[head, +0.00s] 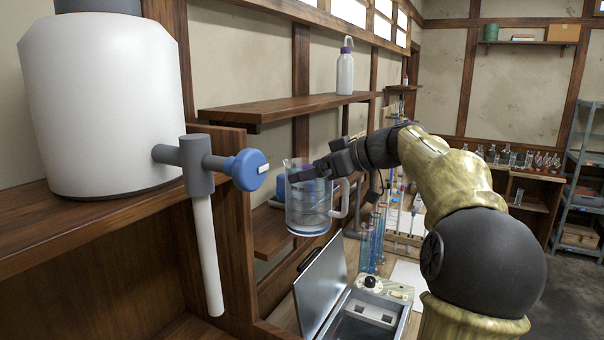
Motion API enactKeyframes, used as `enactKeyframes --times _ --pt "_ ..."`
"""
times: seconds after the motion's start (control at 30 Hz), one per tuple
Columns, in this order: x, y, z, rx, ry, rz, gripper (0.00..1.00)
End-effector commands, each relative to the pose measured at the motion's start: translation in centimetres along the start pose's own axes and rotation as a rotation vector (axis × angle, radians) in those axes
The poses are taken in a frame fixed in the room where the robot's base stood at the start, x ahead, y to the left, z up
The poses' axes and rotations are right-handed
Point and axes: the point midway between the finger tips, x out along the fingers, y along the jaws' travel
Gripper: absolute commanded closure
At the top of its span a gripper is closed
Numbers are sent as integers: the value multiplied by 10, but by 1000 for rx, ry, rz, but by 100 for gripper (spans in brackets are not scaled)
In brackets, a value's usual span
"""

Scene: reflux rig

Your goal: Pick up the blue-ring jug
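The blue-ring jug (309,213) is a clear, upright jug with a handle on its right side and a blue ring around its base. It appears in the middle of the head view, off the bench, in front of the wall shelf. My gripper (303,174) reaches in from the right at the jug's upper part. Its dark fingers cross the upper wall and appear shut on it. The exact finger contact is partly hidden by the glass and the gripper.
A large white tank (105,110) with a blue-knobbed tap (246,169) stands close at left. Below the jug are an open metal case (325,280) and tall blue-tinted cylinders (371,240). A white bottle (345,72) stands on an upper shelf (280,107).

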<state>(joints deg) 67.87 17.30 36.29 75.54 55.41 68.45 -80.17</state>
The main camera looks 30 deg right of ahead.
Motion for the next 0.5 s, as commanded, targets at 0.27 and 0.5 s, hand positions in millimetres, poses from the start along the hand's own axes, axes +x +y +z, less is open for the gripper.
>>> enactKeyframes --times 0.27,0.5 --pt "-24 0 9 -2 4 3 79" --pt "-39 0 15 -2 4 3 79"
